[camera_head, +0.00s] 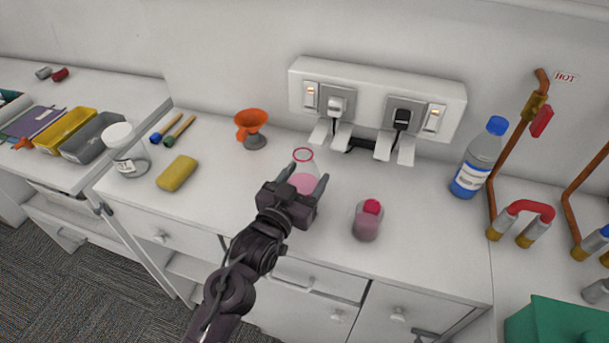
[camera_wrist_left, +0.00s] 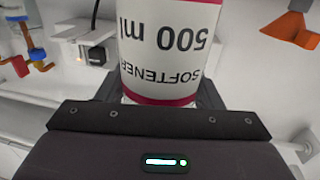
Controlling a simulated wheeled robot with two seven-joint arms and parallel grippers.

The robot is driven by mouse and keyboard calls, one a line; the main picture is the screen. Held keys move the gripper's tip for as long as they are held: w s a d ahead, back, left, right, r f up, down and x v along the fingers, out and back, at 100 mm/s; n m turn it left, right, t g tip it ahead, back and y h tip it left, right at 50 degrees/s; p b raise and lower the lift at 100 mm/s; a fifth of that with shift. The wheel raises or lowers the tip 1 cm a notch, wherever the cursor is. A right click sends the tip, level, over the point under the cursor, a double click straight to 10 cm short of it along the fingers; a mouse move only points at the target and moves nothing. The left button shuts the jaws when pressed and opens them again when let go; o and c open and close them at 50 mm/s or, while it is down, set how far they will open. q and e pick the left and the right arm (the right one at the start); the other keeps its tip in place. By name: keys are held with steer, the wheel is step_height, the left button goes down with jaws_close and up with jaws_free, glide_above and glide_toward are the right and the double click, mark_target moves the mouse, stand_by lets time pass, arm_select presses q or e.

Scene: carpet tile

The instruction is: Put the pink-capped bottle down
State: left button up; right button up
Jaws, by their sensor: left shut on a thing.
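My left gripper (camera_head: 306,184) is shut on a bottle. In the left wrist view the held bottle (camera_wrist_left: 168,50) fills the space between the fingers, its white label reading "SOFTENER 500 ml" upside down between dark pink bands. In the head view the held bottle (camera_head: 303,156) shows a pink ring at its top and pink below; the gripper hides its lower part. I cannot tell whether its base touches the counter (camera_head: 420,245). A small clear bottle with a pink cap (camera_head: 372,207) stands upright on the counter, right of the gripper and apart from it. My right gripper is not in view.
An orange funnel (camera_head: 251,122) and yellow sponge (camera_head: 178,173) lie left. A blue-capped bottle (camera_head: 481,158) and copper taps (camera_head: 521,215) stand right. A socket panel (camera_head: 376,104) is on the wall behind. Bare counter lies between the sponge and gripper.

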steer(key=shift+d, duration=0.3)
arm_select(q)
steer(key=o, duration=1.3)
steer(key=shift+f, duration=0.1)
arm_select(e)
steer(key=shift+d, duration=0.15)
arm_select(q)
steer(key=shift+o, duration=0.2)
steer(key=shift+s, duration=0.1)
steer(key=b+v, duration=0.3)
steer(key=v, duration=0.9)
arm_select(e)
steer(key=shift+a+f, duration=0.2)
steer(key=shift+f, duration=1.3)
